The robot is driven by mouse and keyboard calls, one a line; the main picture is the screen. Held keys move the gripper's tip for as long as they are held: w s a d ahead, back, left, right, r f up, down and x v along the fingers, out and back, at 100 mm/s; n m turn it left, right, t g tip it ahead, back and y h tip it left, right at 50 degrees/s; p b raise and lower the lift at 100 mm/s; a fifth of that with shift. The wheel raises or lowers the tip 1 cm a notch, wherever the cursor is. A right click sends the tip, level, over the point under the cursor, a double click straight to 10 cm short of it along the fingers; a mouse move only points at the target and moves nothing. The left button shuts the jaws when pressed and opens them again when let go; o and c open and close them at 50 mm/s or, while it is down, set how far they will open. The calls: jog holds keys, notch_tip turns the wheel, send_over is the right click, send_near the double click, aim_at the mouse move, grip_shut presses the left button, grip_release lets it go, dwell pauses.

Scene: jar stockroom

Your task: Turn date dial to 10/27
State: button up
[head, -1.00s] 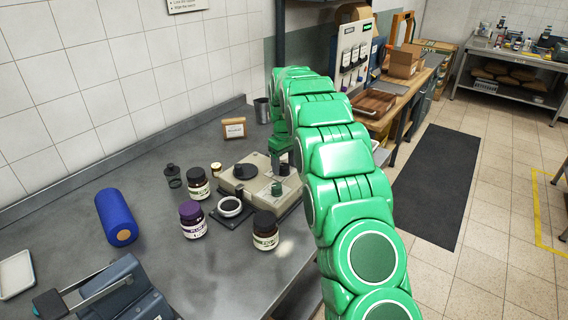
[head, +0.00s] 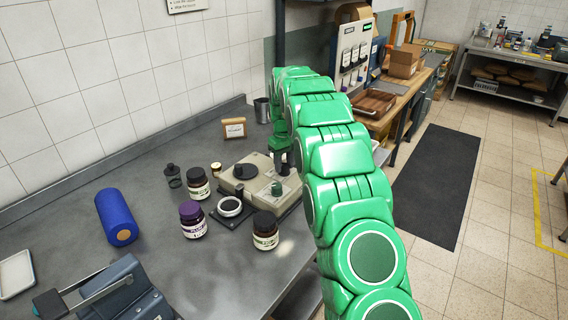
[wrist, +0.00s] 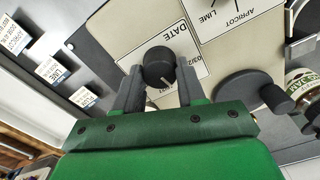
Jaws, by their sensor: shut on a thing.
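The date dial (wrist: 158,66) is a dark round knob with a pale pointer line, on a beige machine face beside a white label (wrist: 165,40) reading DATE. Part of a printed date, ending in what looks like 2, shows at the label's right, but most of the scale is hidden behind my gripper. My gripper (wrist: 160,80) has its two grey fingers on either side of the dial and is shut on it. In the head view the machine (head: 262,182) stands on the grey counter, and my green arm reaches over it and hides the dial.
A black crank (wrist: 252,92) and a label reading APRICOT (wrist: 235,18) lie right of the dial in the wrist view. Dark jars (head: 193,220) stand around the machine's front on the counter (head: 70,265). A blue roll (head: 116,217) lies at left.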

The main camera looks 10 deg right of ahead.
aim_at(284, 165)
jog(key=m, duration=0.6)
jog(key=shift+m, duration=0.3)
dwell(0.4)
jog(key=o, duration=1.1)
jog(key=shift+c, duration=0.2)
jog(key=shift+r, duration=0.1)
notch_tip(284, 165, up, 7)
jog(key=shift+f, duration=0.1)
jog(key=shift+r, duration=0.4)
